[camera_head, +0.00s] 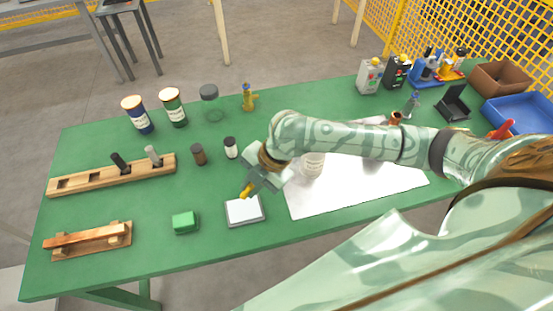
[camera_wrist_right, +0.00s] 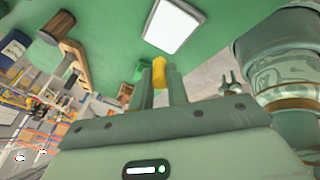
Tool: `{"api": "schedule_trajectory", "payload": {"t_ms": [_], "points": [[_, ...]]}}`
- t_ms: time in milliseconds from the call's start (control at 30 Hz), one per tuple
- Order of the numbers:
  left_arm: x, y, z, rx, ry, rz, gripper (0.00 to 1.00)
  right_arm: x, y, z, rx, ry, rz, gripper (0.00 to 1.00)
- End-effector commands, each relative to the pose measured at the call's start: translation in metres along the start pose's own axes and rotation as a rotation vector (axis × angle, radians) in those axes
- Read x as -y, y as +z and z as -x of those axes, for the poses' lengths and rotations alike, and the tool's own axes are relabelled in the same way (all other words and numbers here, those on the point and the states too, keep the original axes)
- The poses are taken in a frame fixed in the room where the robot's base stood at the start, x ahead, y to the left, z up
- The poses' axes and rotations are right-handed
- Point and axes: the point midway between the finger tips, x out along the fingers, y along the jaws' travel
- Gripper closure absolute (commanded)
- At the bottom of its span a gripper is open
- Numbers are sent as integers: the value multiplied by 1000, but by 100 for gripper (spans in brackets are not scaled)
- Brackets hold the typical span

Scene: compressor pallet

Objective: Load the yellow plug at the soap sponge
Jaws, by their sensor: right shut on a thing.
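The yellow plug (camera_head: 245,191) is between the fingers of my right gripper (camera_head: 251,184), which is shut on it. In the right wrist view the plug (camera_wrist_right: 159,72) stands out at the fingertips of the gripper (camera_wrist_right: 160,82). In the head view, the plug is over the far edge of a white-topped square pad (camera_head: 244,211); I cannot tell whether it touches. The green block that looks like the soap sponge (camera_head: 185,222) lies on the table left of the pad, apart from the gripper. My left gripper is not in view.
The green table (camera_head: 150,270) is clear around the sponge. A wooden holder (camera_head: 90,241) is at left, a slotted wooden rack (camera_head: 110,176) behind it. Small bottles (camera_head: 231,148) and jars (camera_head: 172,107) stand behind. A white sheet (camera_head: 350,190) lies right, under my arm.

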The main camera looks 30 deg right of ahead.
Motion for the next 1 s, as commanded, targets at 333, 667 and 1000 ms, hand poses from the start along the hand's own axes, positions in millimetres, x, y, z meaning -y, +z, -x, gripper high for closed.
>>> {"api": "schedule_trajectory", "payload": {"t_ms": [333, 667, 1000], "points": [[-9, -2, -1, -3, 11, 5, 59, -4, -3, -1, -90, 53, 36, 100], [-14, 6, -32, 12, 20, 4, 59, 6, 8, -27, -91, 51, 35, 100], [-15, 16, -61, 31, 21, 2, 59, 15, 18, -52, -89, 52, 37, 100]]}}
